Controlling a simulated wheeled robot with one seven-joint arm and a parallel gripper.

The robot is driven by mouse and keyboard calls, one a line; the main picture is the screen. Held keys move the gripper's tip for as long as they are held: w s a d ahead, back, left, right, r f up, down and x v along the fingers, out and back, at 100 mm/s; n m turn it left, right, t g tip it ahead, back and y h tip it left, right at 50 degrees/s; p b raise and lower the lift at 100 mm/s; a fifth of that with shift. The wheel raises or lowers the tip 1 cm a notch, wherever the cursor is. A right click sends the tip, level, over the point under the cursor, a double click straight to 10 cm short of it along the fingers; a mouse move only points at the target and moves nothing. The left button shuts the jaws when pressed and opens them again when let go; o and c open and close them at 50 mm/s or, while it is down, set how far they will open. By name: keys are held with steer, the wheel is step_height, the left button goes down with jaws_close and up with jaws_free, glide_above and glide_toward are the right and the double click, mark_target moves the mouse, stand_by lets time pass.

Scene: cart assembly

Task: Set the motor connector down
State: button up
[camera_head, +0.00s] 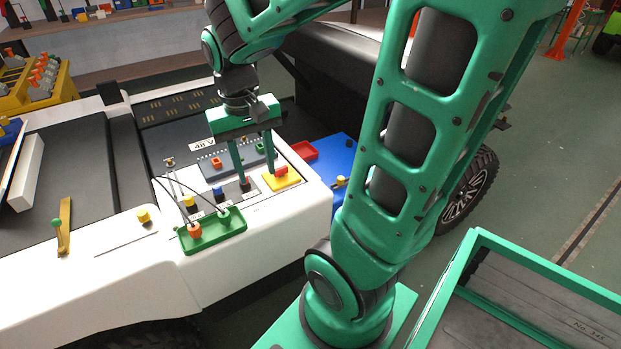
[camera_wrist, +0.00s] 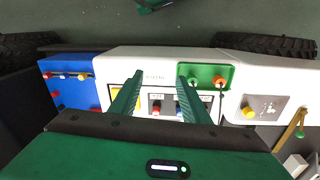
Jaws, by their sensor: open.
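My gripper (camera_head: 254,180) points down over the white cart's panel, its green fingers apart. It also shows in the wrist view (camera_wrist: 159,82). A dark connector with a red part (camera_head: 245,184) stands upright on the panel between the fingers, and it shows in the wrist view (camera_wrist: 155,107). No finger visibly grips it. A blue-topped connector (camera_head: 218,194) and a yellow-topped one (camera_head: 190,201) stand in line to its left. I cannot tell which is the motor connector; labels are too small to read.
A green tray (camera_head: 212,239) at the panel's front edge holds an orange and a green plug with dark cables. A grey strip (camera_head: 230,163) lies behind the connectors. A red tray (camera_head: 304,150) and a blue box (camera_head: 340,152) are at the right.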

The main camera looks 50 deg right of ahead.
steer(key=s+d+m+y, duration=0.1)
steer(key=s+d, duration=0.4)
steer(key=s, duration=0.8)
steer(key=shift+d, duration=0.1)
stand_by(0.5)
